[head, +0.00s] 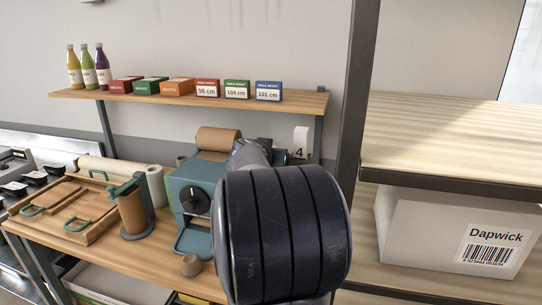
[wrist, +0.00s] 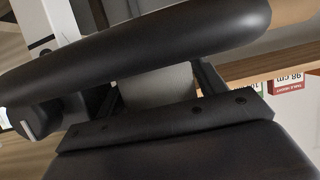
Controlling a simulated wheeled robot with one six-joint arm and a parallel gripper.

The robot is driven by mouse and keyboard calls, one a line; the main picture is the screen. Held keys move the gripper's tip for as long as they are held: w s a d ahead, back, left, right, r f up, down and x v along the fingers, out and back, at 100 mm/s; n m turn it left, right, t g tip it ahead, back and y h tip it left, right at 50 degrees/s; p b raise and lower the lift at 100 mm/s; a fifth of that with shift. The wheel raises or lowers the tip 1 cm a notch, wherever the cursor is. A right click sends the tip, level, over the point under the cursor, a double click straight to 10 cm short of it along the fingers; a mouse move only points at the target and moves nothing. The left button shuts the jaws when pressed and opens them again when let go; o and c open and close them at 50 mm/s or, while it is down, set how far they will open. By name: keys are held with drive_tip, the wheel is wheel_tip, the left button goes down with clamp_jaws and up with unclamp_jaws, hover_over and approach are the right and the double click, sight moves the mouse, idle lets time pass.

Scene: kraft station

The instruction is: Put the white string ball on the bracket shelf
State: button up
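My gripper (wrist: 158,90) shows in the wrist view, with its two dark fingers on either side of a pale grey-white, rough-looking thing. This appears to be the white string ball (wrist: 157,86), held between the fingers and mostly hidden by the dark gripper parts. In the head view my dark arm hides the gripper and the ball. The wooden bracket shelf (head: 200,99) runs along the wall at upper left. Its edge also shows at the right of the wrist view (wrist: 262,68), close to the gripper.
Bottles (head: 88,68) and several small boxes (head: 207,89) line the shelf. The workbench below holds a teal machine (head: 190,190), trays and a brown ball (head: 191,265).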

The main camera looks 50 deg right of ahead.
drive_tip(key=shift+r, duration=0.1)
drive_tip(key=shift+a+r, duration=0.1)
drive_tip(key=shift+r, duration=0.05)
drive_tip(key=b+v, duration=0.2)
drive_tip(key=v, duration=0.9)
drive_tip(key=shift+s+a, duration=0.25)
drive_tip(key=shift+a, duration=0.05)
drive_tip(key=shift+d+r, duration=0.15)
drive_tip(key=x, duration=0.4)
drive_tip(key=p+x, duration=0.1)
drive_tip(key=x, duration=0.3)
drive_tip(key=p+x, duration=0.1)
drive_tip(key=x, duration=0.3)
drive_tip(key=shift+w+f, duration=0.1)
drive_tip(key=shift+f, duration=0.2)
drive_tip(key=shift+r+p, duration=0.35)
drive_tip(key=shift+r, duration=0.65)
